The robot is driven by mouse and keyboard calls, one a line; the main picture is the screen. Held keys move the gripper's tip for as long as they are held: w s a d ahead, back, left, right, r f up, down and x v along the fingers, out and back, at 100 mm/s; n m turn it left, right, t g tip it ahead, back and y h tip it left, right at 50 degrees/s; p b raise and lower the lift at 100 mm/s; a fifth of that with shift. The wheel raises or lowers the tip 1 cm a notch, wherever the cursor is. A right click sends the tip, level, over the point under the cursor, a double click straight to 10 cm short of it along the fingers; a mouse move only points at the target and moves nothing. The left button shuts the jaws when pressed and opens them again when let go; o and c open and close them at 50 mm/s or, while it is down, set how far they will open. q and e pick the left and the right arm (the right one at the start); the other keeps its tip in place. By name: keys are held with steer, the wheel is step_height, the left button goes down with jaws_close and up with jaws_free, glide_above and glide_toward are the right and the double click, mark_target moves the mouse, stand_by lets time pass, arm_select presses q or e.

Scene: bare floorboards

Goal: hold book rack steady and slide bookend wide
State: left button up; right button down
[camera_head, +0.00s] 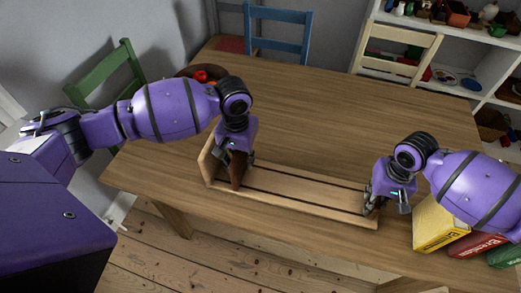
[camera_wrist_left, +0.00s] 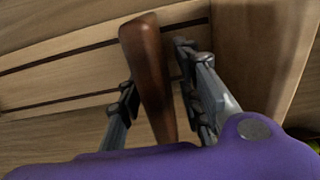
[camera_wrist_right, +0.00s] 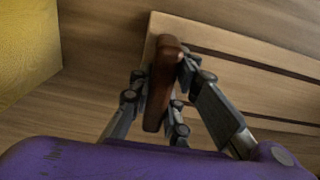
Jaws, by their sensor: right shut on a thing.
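The book rack (camera_head: 290,191) is a long pale wooden base with two dark grooves, lying on the table, with a pale upright panel (camera_head: 207,160) at its left end. A dark brown bookend (camera_head: 237,170) stands near that panel; it also shows in the left wrist view (camera_wrist_left: 150,75). My left gripper (camera_head: 236,155) is around it, fingers apart on either side, with a small gap at one finger. My right gripper (camera_head: 374,204) is shut on a second dark brown upright piece (camera_wrist_right: 162,85) at the rack's right end. Its lower part is partly hidden by the fingers.
A yellow book (camera_head: 436,224), a red book (camera_head: 475,245) and a green book lie right of the rack, close to my right arm. A bowl with red fruit (camera_head: 200,75) is behind my left arm. The table (camera_head: 330,120) behind the rack is clear. Chairs stand around it.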

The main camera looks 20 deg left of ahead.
arm_select(q)
steer(key=shift+c, duration=0.5)
arm_select(e)
steer(key=shift+f, duration=0.1)
arm_select(q)
jaws_close()
steer(key=d, duration=1.3)
steer(key=shift+d+f, duration=0.15)
steer(key=shift+d, duration=0.15)
arm_select(e)
steer(key=shift+a, duration=0.1)
arm_select(q)
steer(key=shift+o, duration=0.3)
jaws_free()
steer(key=shift+w, duration=0.1)
steer(key=shift+o, duration=0.2)
steer(key=shift+a, duration=0.1)
steer(key=shift+w, duration=0.1)
